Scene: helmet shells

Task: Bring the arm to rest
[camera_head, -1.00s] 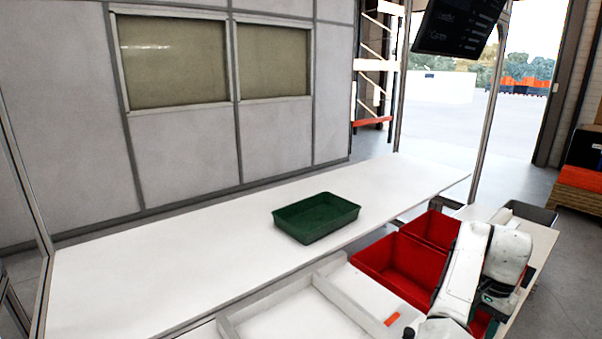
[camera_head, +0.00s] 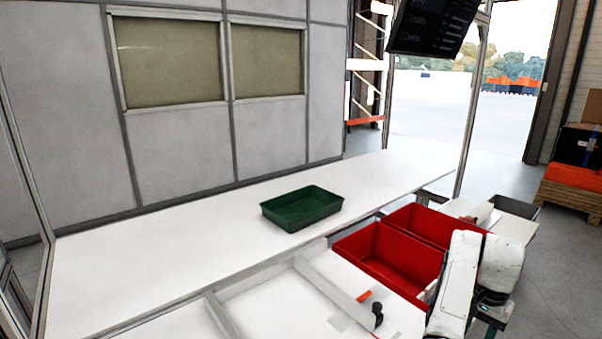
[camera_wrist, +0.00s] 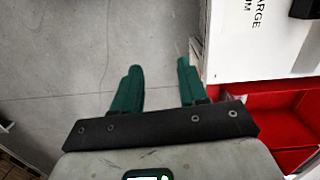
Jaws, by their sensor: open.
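My arm (camera_head: 462,275) shows at the lower right of the head view, folded beside the red bins. Its gripper cannot be made out there. In the wrist view my gripper (camera_wrist: 158,88) shows two green fingers standing apart with nothing between them. Below the fingers is bare grey floor. The fingers are left of a white surface with printed lettering and a red bin.
A green tray (camera_head: 301,208) sits on the long white table (camera_head: 150,255). Two red bins (camera_head: 385,255) stand left of my arm. A white divided worktop (camera_head: 275,305) is in front, with a small orange piece (camera_head: 364,296) and a black object (camera_head: 377,312).

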